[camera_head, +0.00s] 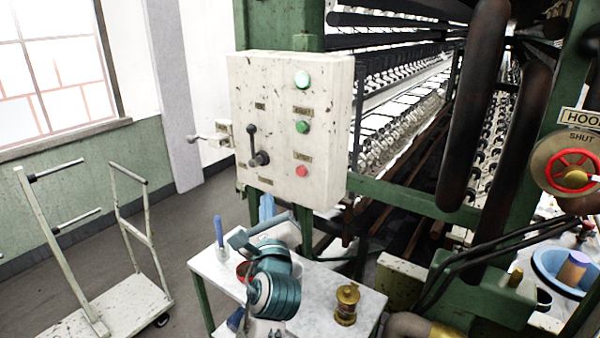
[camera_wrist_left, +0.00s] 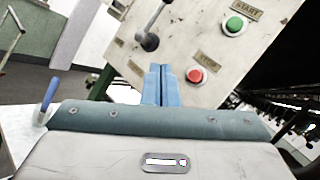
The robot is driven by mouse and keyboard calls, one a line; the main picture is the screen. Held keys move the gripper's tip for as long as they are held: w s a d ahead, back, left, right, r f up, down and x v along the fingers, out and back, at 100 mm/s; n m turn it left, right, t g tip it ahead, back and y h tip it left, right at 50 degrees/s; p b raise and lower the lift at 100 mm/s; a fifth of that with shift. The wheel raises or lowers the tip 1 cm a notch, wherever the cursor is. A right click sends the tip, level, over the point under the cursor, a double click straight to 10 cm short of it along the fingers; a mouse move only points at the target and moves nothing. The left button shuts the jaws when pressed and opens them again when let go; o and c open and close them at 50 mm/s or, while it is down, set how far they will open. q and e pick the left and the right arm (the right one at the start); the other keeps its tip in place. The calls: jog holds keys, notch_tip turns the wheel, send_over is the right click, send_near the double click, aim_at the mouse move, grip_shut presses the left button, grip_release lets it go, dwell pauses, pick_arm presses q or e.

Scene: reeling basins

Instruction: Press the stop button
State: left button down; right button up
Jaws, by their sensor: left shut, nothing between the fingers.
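The stop button (camera_head: 302,171) is a small red round button low on the cream control box (camera_head: 243,90). It also shows in the left wrist view (camera_wrist_left: 195,76), just right of the fingertips, under a small label. My left gripper (camera_head: 267,205) has blue fingers that are shut and empty. They point up near the bottom edge of the box, below and left of the button in the head view. In the wrist view the shut fingers (camera_wrist_left: 161,72) show beside the button; a gap between them appears to remain. My right gripper is not in view.
The green start button (camera_head: 302,127) sits above the stop button, with a pale green lamp (camera_head: 302,78) higher up. A black-knobbed lever (camera_head: 254,145) sticks out left of them. Below is a white table (camera_head: 216,273) with a brass piece (camera_head: 347,304). A trolley (camera_head: 105,310) stands at left.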

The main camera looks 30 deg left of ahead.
aim_at(301, 171)
pick_arm(q)
jog(key=shift+r+m, duration=0.3)
jog(key=shift+r, duration=0.45)
jog(key=w+b, duration=0.3)
jog(key=w, duration=0.5)
jog(key=shift+w+d, duration=0.3)
dwell(0.7)
jog(key=shift+w, duration=0.15)
dwell(0.7)
